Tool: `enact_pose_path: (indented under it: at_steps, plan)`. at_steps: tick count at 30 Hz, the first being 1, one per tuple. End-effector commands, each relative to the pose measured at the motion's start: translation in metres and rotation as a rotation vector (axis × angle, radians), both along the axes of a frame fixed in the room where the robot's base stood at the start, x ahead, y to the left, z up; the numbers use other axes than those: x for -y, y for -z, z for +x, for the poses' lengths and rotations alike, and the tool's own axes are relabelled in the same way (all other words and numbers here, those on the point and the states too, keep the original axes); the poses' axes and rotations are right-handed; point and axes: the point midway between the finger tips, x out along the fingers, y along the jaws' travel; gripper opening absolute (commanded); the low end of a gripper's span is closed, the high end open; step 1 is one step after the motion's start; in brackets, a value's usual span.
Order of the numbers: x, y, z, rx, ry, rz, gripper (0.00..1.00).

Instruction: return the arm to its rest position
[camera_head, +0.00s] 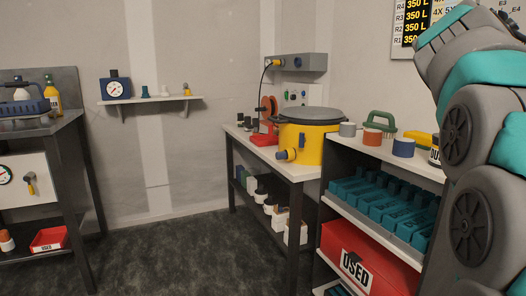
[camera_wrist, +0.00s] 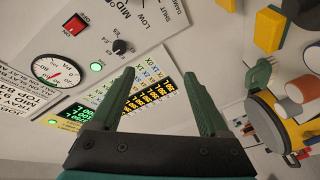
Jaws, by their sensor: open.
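My arm fills the right side of the head view, with its teal and grey links raised in front of the shelf unit. My gripper is outside the head view. In the wrist view, my gripper (camera_wrist: 165,95) shows two dark green fingers spread apart with nothing between them. Behind the fingers is a wall panel (camera_wrist: 130,25) with a round gauge, a red switch, a black knob and lit number displays. I cannot tell the exact distance from the fingers to the panel.
A yellow pot (camera_head: 302,146) with a grey lid stands on the bench. The shelf unit at right holds teal trays (camera_head: 385,203) and a red USED bin (camera_head: 362,262). A dark metal bench (camera_head: 78,150) stands at left. The floor (camera_head: 170,260) between is clear.

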Motion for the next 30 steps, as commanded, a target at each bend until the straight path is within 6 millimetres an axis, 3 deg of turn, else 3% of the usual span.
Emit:
enact_pose_path:
  at_steps: [5, 8, 14, 20, 26, 30]
  plan:
    - [-0.022, 0.064, -0.001, -0.086, -0.029, 0.137, 0.79]
    - [-0.043, 0.114, -0.009, -0.157, -0.044, 0.244, 0.79]
    - [-0.097, 0.236, -0.047, -0.346, -0.052, 0.489, 0.79]
    - [-0.156, 0.345, -0.112, -0.543, -0.026, 0.706, 0.79]
    - [-0.214, 0.437, -0.199, -0.747, 0.032, 0.898, 0.79]
    - [-0.253, 0.489, -0.269, -0.893, 0.09, 1.018, 0.79]
